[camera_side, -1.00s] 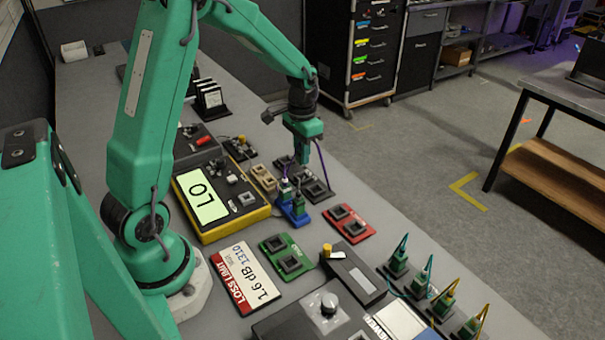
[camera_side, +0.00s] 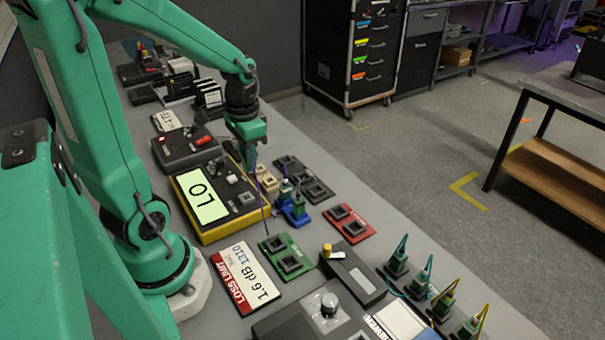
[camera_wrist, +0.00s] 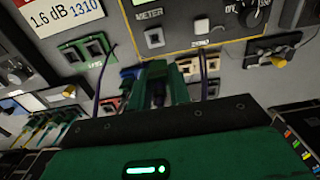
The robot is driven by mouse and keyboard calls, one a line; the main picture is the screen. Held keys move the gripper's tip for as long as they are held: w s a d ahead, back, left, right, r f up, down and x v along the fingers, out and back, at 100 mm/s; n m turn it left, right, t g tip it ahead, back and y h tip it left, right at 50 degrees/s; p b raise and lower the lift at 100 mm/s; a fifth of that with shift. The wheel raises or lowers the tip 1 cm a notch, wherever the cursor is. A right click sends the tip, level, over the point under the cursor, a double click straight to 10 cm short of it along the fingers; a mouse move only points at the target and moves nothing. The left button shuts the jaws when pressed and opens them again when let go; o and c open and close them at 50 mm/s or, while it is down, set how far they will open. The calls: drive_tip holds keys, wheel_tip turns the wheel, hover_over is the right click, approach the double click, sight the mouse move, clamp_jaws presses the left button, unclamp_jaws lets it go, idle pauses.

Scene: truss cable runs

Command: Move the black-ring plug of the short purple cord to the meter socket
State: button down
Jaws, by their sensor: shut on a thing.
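My gripper (camera_side: 249,166) is shut on a plug of the purple cord (camera_side: 260,190), above the right end of the yellow-edged meter (camera_side: 208,236), whose display reads LO. In the wrist view my gripper (camera_wrist: 159,84) has its green jaws around the dark plug (camera_wrist: 158,93); its ring colour is not clear. The purple cord also shows on both sides of the jaws there (camera_wrist: 98,82). The meter socket (camera_wrist: 154,38), a dark square, is beyond the fingertips beside the METER label; in the side view the meter socket (camera_side: 246,198) is left of the hanging cord. Plug and socket look apart.
A blue block (camera_side: 297,219) with upright plugs stands right of the meter. Tan (camera_side: 266,180), black (camera_side: 318,189), red (camera_side: 350,222) and green (camera_side: 287,254) socket plates lie around it. Several corded plugs (camera_side: 419,285) stand at the front right.

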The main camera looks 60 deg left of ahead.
drive_tip(key=shift+s+d, duration=0.25)
drive_tip(key=shift+s, duration=0.7)
drive_tip(key=shift+f, duration=0.15)
drive_tip(key=shift+f, duration=2.75)
drive_tip(key=shift+f, duration=0.85)
idle(0.9)
drive_tip(key=c, duration=1.2)
unclamp_jaws()
drive_tip(key=shift+r, duration=0.15)
drive_tip(key=shift+r, duration=2.4)
drive_tip(key=shift+r, duration=0.15)
